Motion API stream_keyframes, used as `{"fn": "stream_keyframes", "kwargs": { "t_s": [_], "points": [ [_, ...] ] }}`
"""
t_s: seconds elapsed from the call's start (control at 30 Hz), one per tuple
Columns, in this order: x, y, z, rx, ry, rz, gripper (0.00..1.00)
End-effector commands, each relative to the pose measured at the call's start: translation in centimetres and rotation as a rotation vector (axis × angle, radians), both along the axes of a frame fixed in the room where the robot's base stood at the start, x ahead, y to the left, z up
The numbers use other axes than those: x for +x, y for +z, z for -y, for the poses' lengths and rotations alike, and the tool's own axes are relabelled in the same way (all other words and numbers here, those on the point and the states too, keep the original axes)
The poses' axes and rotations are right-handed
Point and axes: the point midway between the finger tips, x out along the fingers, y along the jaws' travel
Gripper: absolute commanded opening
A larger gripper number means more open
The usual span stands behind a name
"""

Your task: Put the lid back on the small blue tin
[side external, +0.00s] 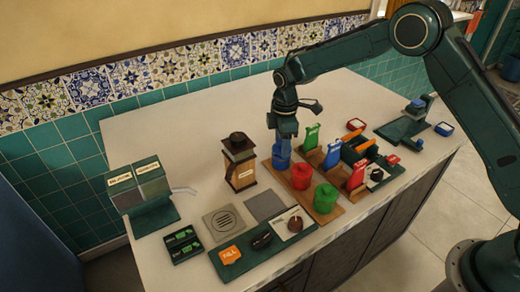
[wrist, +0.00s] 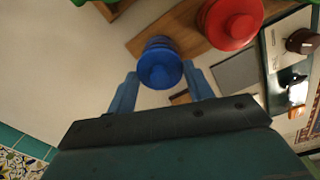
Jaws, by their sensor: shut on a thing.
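The small blue tin (side external: 281,160) stands at the left end of a wooden board, beside the red tin. My gripper (side external: 283,137) points straight down right above it. In the wrist view, the round blue lid (wrist: 160,70) with its knob lies between the two fingertips of my gripper (wrist: 161,76), which is shut on it. The rim of the blue tin (wrist: 157,42) shows just behind the lid. The lid overlaps the tin's top; I cannot tell whether it is seated or held slightly above. In the side view the fingers hide the lid.
A red tin (side external: 301,178) and a green tin (side external: 325,198) stand in line on the board. A wooden box with a dark top (side external: 239,162) stands left.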

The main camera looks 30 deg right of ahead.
Motion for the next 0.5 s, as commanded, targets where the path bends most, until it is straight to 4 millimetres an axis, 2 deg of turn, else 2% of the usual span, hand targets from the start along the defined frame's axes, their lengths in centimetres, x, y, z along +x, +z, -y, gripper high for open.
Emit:
{"fn": "stream_keyframes", "kwargs": {
  "t_s": [0.4,0.43,0.5],
  "points": [
    [0.02,-0.03,0.0,0.0,0.0,0.0,0.3],
    [0.02,-0.02,0.0,0.0,0.0,0.0,0.55],
    [0.02,-0.02,0.0,0.0,0.0,0.0,0.69]
  ]
}}
